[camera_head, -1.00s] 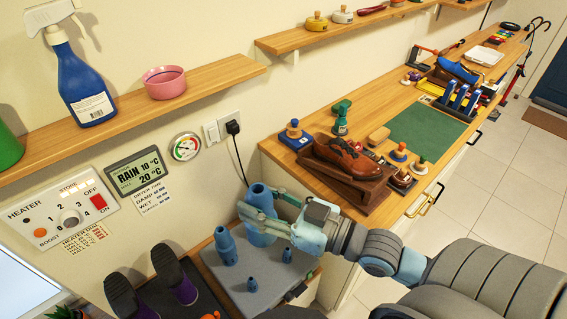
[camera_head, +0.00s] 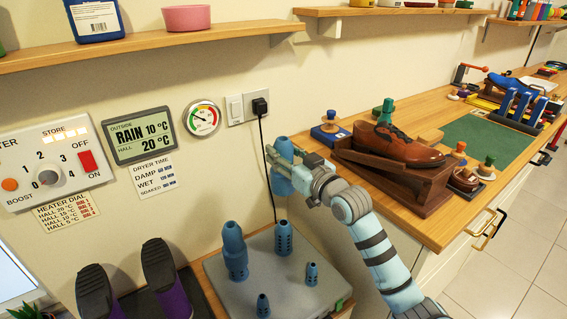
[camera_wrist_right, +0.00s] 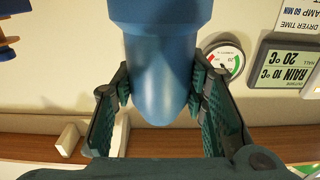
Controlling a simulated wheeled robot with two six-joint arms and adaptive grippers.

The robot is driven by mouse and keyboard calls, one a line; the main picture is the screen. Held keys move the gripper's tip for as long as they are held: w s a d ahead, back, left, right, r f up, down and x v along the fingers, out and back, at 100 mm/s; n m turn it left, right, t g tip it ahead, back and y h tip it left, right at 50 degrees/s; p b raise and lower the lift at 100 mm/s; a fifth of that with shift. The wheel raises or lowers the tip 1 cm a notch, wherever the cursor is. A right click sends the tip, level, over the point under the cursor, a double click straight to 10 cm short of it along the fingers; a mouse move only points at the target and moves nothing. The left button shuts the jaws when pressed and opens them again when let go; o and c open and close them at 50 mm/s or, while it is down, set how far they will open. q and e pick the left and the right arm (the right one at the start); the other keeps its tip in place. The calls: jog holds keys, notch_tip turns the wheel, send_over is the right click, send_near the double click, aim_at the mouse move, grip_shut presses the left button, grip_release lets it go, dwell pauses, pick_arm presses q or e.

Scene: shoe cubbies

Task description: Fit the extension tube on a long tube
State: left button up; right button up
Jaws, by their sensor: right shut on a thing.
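My right gripper (camera_head: 285,168) is shut on a blue extension tube (camera_head: 281,184), held upright above the grey dryer base (camera_head: 222,284). The tube's top shows above the fingers. In the right wrist view the tube (camera_wrist_right: 160,70) lies between the two fingers (camera_wrist_right: 163,105), its rounded end towards the palm. A slotted blue long tube (camera_head: 283,239) stands on the base almost below the held tube, with a clear gap between them. A taller blue tube (camera_head: 234,250) stands to its left. Two short blue tubes (camera_head: 311,274) (camera_head: 263,305) stand nearer the front. My left gripper is not in view.
The wall with a plug and cord (camera_head: 262,130) is close behind. Purple boots (camera_head: 172,285) stand left of the base. A wooden counter (camera_head: 440,215) with a brown shoe (camera_head: 398,145) is at the right. A shelf (camera_head: 150,50) runs above.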

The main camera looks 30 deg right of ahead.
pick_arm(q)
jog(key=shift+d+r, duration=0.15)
pick_arm(e)
jog(key=shift+r, duration=0.1)
jog(key=shift+s+r+p, duration=0.1)
jog(key=shift+p, duration=0.45)
notch_tip(320, 180, down, 4)
jog(key=shift+r+b, duration=0.2)
jog(key=shift+b, duration=1.05)
jog(key=shift+f+b, duration=0.8)
jog(key=shift+f, duration=0.5)
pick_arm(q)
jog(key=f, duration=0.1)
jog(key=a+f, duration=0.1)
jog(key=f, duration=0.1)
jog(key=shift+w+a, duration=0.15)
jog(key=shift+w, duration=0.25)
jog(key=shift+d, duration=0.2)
pick_arm(e)
jog(key=shift+r, duration=0.1)
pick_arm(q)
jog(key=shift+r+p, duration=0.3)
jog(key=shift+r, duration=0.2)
